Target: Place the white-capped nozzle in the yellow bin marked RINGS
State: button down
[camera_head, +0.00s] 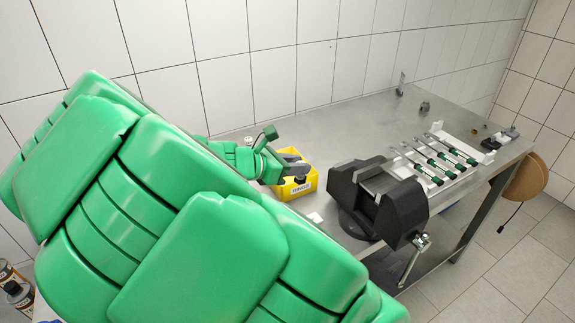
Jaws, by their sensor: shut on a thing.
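The yellow bin (286,192) stands on the steel table, behind and left of the vise. A white label with dark print is on its front, too small for me to read. My gripper (297,168) is over the bin, its grey fingers reaching above the bin's opening from the left. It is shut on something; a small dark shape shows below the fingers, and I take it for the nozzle. Its white cap cannot be made out. The gripper and the arm hide the bin's left part and most of its inside.
A black vise (378,200) stands close to the right of the bin. A small white card (315,217) lies in front of the bin. The table's back middle is free.

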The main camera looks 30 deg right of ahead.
jog(key=shift+s+d+f, duration=0.1)
jog(key=shift+s+f, duration=0.05)
jog(key=shift+s, duration=0.15)
jog(key=shift+w+d+f, duration=0.8)
jog(key=shift+w+f, duration=0.85)
jog(key=shift+w, duration=0.5)
jog(key=shift+w+d+f, duration=0.8)
jog(key=shift+w+f, duration=0.9)
jog(key=shift+w, duration=0.45)
jog(key=shift+w+d+f, duration=0.8)
jog(key=shift+w+f, duration=0.85)
jog(key=shift+w, duration=0.5)
jog(key=shift+f, duration=1.45)
jog(key=shift+s+f, duration=0.1)
jog(key=shift+f, duration=0.3)
